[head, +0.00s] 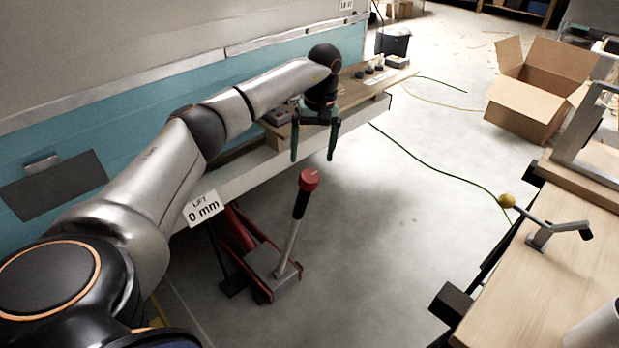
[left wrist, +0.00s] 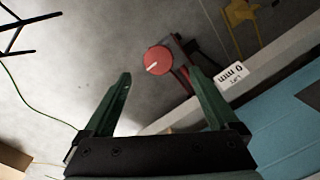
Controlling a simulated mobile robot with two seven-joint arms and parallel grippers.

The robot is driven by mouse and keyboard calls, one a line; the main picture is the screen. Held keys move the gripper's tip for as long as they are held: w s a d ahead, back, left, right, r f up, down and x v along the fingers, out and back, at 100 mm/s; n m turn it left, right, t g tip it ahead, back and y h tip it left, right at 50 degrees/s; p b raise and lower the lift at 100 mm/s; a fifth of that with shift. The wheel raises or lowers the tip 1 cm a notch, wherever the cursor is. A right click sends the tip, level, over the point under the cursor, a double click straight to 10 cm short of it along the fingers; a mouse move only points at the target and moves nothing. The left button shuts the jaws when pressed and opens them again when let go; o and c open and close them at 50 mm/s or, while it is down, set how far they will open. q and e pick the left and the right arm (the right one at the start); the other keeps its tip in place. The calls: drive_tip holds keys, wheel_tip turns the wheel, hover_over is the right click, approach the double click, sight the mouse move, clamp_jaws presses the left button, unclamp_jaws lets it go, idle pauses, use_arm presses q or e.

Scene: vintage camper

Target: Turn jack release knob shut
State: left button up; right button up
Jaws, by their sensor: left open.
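The red release knob (head: 309,180) with a pale line on its face tops the jack handle, which has a black grip (head: 300,204) and a metal shaft. The red jack (head: 262,262) stands on the floor beside the camper. My left gripper (head: 312,158) points down with its green fingers apart and empty, over the knob in the head view. In the left wrist view, the knob (left wrist: 158,60) shows beyond and between the open fingertips (left wrist: 159,76), apparently without contact. A sign reading "LIFT 0 mm" (head: 202,208) hangs near the jack. My right gripper is not in view.
A wooden board (head: 375,87) with small parts lies along the camper's side behind my left gripper. A green cable crosses the floor. An open cardboard box (head: 525,105) stands further back. Floor right of the jack is clear.

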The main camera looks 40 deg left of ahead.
sight(309, 175)
use_arm(q)
drive_tip(key=f, duration=0.8)
drive_tip(key=shift+s+a, duration=0.2)
drive_tip(key=shift+s, duration=0.1)
drive_tip(key=shift+r, duration=0.1)
drive_tip(key=c, duration=1.4)
drive_tip(key=shift+o, duration=0.2)
